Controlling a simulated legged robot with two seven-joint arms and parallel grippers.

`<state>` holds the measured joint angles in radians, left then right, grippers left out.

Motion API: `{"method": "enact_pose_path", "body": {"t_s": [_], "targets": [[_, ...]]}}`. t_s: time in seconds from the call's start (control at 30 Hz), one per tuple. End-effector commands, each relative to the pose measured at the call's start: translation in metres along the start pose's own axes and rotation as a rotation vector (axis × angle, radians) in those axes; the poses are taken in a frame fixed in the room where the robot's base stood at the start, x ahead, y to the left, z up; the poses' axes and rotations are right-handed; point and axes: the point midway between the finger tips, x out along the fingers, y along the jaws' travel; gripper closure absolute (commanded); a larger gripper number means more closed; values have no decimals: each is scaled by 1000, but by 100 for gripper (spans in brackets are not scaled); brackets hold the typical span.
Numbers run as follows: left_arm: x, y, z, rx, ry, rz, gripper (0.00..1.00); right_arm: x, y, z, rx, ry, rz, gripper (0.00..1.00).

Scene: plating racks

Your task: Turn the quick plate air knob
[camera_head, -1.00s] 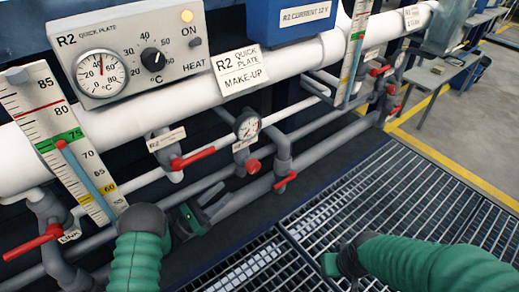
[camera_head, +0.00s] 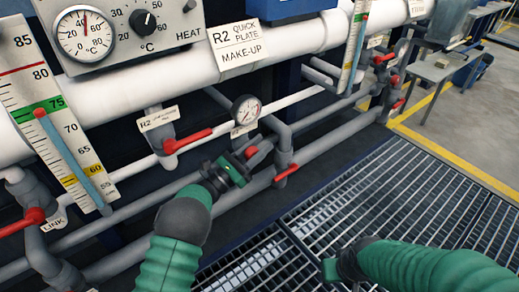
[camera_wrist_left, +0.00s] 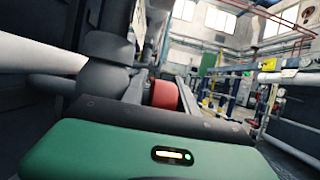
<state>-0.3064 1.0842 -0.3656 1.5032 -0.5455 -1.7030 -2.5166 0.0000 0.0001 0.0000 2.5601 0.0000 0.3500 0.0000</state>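A round red knob (camera_head: 262,151) sits on the grey pipework just below a small round gauge (camera_head: 246,109) with a white label partly hidden under it. My left gripper (camera_head: 241,168) is at the knob, its fingers apart and very near it. Contact cannot be told. In the left wrist view the red knob (camera_wrist_left: 165,94) shows just beyond the green gripper body, beside a dark grey pipe fitting. My right gripper (camera_head: 334,270) is low over the floor grating, away from the pipes; its fingers are not clear.
Red lever handles (camera_head: 188,140) and (camera_head: 287,172) flank the knob closely. A thick white pipe (camera_head: 150,85) runs above, with a heater control box (camera_head: 120,30) over it. A tall thermometer (camera_head: 62,140) stands at left. The floor grating (camera_head: 400,190) is clear.

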Motion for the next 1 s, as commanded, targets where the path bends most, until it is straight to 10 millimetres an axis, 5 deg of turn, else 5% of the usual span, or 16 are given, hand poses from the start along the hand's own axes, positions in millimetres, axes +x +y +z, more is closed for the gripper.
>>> {"method": "enact_pose_path", "body": {"t_s": [0.1, 0.37, 0.57, 0.8, 1.0], "targets": [[0, 0, 0, 0, 0, 0, 68, 0, 0, 0, 0, 0, 0, 64], [0, 0, 0, 0, 1, 0, 100, 0, 0, 0, 0, 0, 0, 64], [0, 0, 1, 0, 12, 0, 100, -5, 0, -1, 0, 0, 0, 64], [5, -1, 2, -2, 218, -2, 100, -52, 0, -12, 0, 0, 0, 64], [1, 0, -9, -2, 360, -1, 100, -73, 0, -17, 0, 0, 0, 64]]}}
